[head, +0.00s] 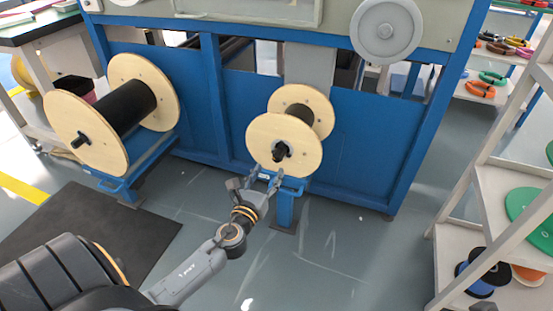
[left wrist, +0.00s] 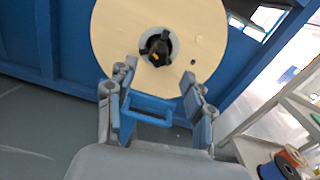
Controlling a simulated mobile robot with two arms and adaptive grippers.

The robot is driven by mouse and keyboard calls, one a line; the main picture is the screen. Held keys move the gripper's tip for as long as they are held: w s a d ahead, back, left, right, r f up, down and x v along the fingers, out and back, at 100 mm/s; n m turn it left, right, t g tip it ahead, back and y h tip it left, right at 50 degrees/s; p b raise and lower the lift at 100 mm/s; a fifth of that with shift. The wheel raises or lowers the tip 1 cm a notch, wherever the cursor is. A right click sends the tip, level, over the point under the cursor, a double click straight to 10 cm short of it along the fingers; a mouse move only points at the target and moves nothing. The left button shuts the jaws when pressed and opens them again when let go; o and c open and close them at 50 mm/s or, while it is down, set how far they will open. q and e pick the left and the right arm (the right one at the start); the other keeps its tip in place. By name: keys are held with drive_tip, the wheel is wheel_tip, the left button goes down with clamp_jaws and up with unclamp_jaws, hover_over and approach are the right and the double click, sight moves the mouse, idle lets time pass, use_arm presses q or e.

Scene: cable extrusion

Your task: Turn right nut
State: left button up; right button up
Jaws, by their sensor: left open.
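The right nut (head: 281,151) is a small black knob at the hub of the right wooden spool (head: 303,162). In the left wrist view the nut (left wrist: 156,48) is black with a small yellow mark, centred in a grey ring on the spool's pale disc (left wrist: 115,30). My left gripper (head: 264,173) is open and empty, just below the nut in the head view. In the left wrist view its fingers (left wrist: 157,85) stand apart below the nut, not touching it. My right gripper is in neither view.
A blue bracket (head: 291,184) sits under the right spool, close to my left fingers. A shelf (head: 483,190) with coloured coils stands at the right. Grey floor (head: 345,250) is clear.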

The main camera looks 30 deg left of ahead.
sight(276, 159)
use_arm(q)
drive_tip(key=b+x, duration=0.1)
drive_tip(key=x, duration=0.6)
drive_tip(key=shift+w+a, duration=0.1)
drive_tip(key=shift+w, duration=0.2)
clamp_jaws()
